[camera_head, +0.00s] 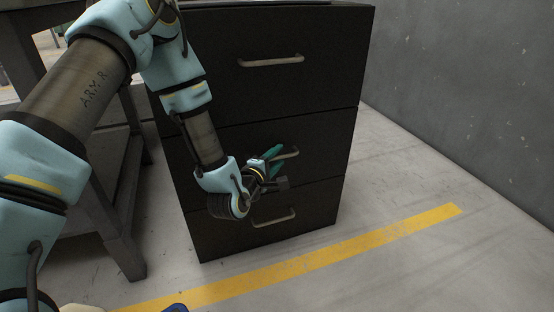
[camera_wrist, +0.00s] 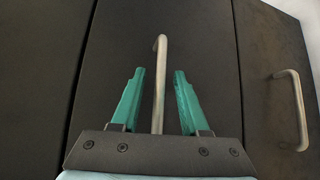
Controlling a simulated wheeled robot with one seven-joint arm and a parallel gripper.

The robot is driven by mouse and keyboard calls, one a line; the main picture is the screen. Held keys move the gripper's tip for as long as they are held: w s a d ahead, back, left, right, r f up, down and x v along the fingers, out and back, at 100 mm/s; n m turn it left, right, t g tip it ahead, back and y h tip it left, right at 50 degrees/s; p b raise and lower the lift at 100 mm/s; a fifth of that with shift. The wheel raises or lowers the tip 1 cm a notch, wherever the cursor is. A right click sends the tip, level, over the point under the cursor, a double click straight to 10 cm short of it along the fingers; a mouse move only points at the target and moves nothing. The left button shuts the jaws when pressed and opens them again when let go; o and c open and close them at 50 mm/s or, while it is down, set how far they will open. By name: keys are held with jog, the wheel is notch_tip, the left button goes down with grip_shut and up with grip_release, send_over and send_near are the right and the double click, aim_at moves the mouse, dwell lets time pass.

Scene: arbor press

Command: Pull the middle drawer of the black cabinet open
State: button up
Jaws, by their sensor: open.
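The black cabinet (camera_head: 310,100) has three stacked drawers, all flush with its front. The middle drawer (camera_head: 325,135) has a metal bar handle (camera_head: 290,153), partly hidden behind my gripper in the head view. My gripper (camera_head: 273,162) is at that handle, with its green fingers apart. In the wrist view the handle (camera_wrist: 160,75) runs between the two open fingers (camera_wrist: 157,90), with a gap on each side. The fingers do not appear to touch it. The middle drawer front (camera_wrist: 205,50) fills the middle of the wrist view.
The top drawer handle (camera_head: 271,61) and the bottom drawer handle (camera_head: 273,219) are on neighbouring fronts. A dark table (camera_head: 120,200) stands left of the cabinet. A grey wall (camera_head: 470,80) is at right.

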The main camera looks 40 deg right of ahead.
grip_shut()
dwell(0.3)
dwell(1.1)
